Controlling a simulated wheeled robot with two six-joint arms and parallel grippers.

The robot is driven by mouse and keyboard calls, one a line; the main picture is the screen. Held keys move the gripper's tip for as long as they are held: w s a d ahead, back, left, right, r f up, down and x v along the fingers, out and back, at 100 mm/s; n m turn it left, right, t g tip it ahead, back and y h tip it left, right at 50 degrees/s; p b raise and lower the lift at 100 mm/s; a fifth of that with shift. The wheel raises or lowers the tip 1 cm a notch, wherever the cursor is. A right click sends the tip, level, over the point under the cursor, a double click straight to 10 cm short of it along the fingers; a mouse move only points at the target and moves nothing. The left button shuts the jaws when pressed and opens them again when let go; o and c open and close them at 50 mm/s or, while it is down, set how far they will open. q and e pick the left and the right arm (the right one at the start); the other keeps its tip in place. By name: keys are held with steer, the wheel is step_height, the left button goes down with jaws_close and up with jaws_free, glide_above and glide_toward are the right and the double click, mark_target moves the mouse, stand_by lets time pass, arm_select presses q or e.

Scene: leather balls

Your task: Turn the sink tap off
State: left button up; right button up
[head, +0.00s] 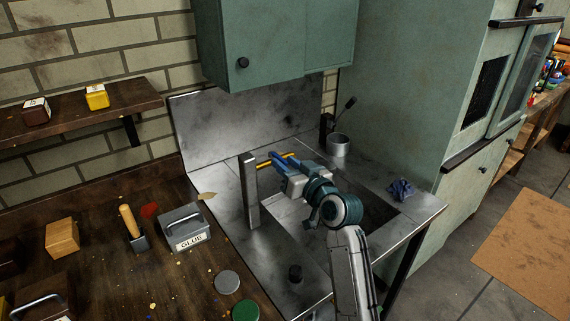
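The metal sink unit (263,246) has a dark basin on its right side, partly hidden by my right arm. A dark upright fixture (326,127) with a thin slanted lever (344,108) ending in a black knob stands at the back of the sink and looks like the tap. No running water can be made out. My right gripper (276,161) is over the sink, pointing left, in front of and left of this fixture and apart from it. Its blue and yellow fingers are small, and the gap between them is unclear. My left gripper is not in view.
A tall flat metal post (250,192) stands just left of my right gripper. A metal cup (339,145) stands beside the fixture, and a blue cloth (401,189) lies on the right rim. A glue box (187,229) sits on the wooden bench. A green cabinet (278,42) hangs above.

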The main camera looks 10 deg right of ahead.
steer(key=b+v, duration=0.2)
steer(key=v, duration=0.8)
steer(key=shift+a, duration=0.1)
